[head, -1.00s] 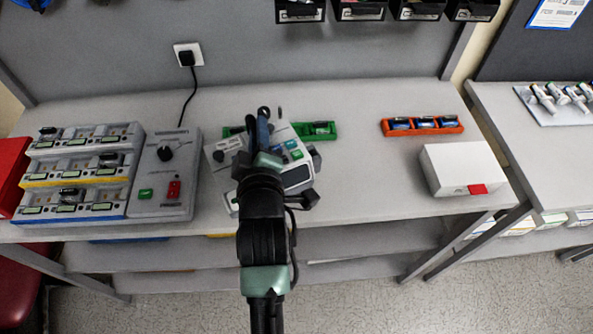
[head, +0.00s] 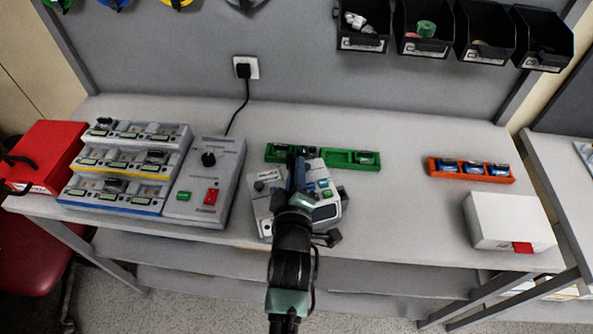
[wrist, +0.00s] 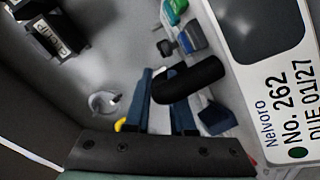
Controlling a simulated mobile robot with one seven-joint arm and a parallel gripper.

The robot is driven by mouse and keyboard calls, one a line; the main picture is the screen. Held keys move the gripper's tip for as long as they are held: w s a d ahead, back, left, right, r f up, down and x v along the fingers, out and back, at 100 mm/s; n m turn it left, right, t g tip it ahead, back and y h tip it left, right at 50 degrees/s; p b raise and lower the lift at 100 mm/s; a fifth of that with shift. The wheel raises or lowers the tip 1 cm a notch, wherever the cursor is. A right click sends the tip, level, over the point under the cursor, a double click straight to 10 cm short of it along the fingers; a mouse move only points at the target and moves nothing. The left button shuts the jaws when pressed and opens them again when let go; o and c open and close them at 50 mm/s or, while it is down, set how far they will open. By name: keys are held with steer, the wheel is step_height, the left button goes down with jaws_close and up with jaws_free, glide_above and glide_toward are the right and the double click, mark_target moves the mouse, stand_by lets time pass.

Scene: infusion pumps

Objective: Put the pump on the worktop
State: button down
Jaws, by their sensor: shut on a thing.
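The pump (head: 328,211) is a grey-white box with a dark screen, green and blue buttons and a black handle. In the head view it is tilted over the front middle of the worktop (head: 400,215); I cannot tell whether it touches. My gripper (head: 297,178) is shut on the pump and covers part of it. In the wrist view the blue fingers of my gripper (wrist: 168,105) are at the black handle (wrist: 190,79). The pump's face (wrist: 285,75) fills the right side there, with a label reading "Nelvoro No. 262 DUE 01/27".
A grey control box (head: 205,185) and a stepped battery charger (head: 125,168) stand left of the pump. A green rack (head: 335,158) lies behind it. An orange rack (head: 433,170) and white box (head: 508,222) are to the right. Worktop between pump and white box is clear.

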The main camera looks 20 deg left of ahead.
steer(key=shift+w, duration=0.1)
steer(key=shift+f, duration=0.1)
steer(key=c, duration=1.2)
jaws_free()
steer(key=shift+f, duration=0.3)
steer(key=o, duration=0.4)
steer(key=shift+o, duration=0.2)
steer(key=shift+r, duration=0.2)
steer(key=shift+s+d+f, duration=0.1)
steer(key=shift+s, duration=0.25)
steer(key=b+v, duration=0.1)
steer(key=v, duration=1)
steer(key=shift+s, duration=0.2)
